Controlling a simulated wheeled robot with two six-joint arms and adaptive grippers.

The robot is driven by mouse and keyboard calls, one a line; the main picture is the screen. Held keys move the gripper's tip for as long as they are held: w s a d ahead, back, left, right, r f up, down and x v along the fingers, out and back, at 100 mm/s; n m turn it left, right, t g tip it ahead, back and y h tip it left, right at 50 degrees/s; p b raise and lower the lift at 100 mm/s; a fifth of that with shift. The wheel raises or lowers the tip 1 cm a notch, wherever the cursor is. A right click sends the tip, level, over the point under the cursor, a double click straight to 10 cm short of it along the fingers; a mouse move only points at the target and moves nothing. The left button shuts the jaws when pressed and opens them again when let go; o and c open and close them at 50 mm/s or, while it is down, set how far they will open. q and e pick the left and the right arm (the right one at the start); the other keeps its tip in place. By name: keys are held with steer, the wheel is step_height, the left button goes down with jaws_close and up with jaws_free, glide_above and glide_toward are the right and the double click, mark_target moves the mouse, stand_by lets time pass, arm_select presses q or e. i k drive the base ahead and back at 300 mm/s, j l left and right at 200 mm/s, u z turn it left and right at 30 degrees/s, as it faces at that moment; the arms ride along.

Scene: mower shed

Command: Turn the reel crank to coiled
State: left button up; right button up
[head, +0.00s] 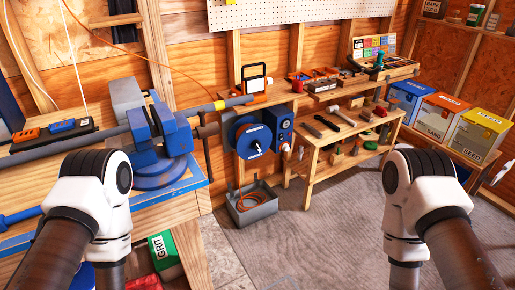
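The blue reel (241,136) is a round drum on the wooden wall frame, left of the lower workbench. A pale mark and a small dark part, possibly the crank handle, show on its face. They are too small to tell which way the crank points. A blue box (280,122) with round dials is fixed beside the reel on its right. Both my arms show at the lower left and lower right, well apart from the reel. Neither gripper is in view.
A vise (165,140) on the left bench stands between my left arm and the reel. A grey bin (252,207) with an orange hose sits on the floor below the reel. A tool bench (308,190) stands to the right. The grey floor mat (330,245) is clear.

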mark_target(256, 144)
steer(key=i+l+z, duration=0.45)
steer(key=i+z, duration=0.15)
steer(key=i+l, duration=0.2)
steer(key=i, duration=0.25)
steer(key=i+l+z, duration=0.15)
steer(key=i, duration=0.3)
steer(key=i+l, duration=0.2)
steer(key=i, duration=0.25)
steer(key=i+l+u, duration=0.15)
steer(key=i+u, duration=0.3)
steer(key=i+l+u, duration=0.25)
steer(key=u, duration=0.15)
steer(key=i+l+u, duration=0.25)
steer(key=l+u, duration=0.2)
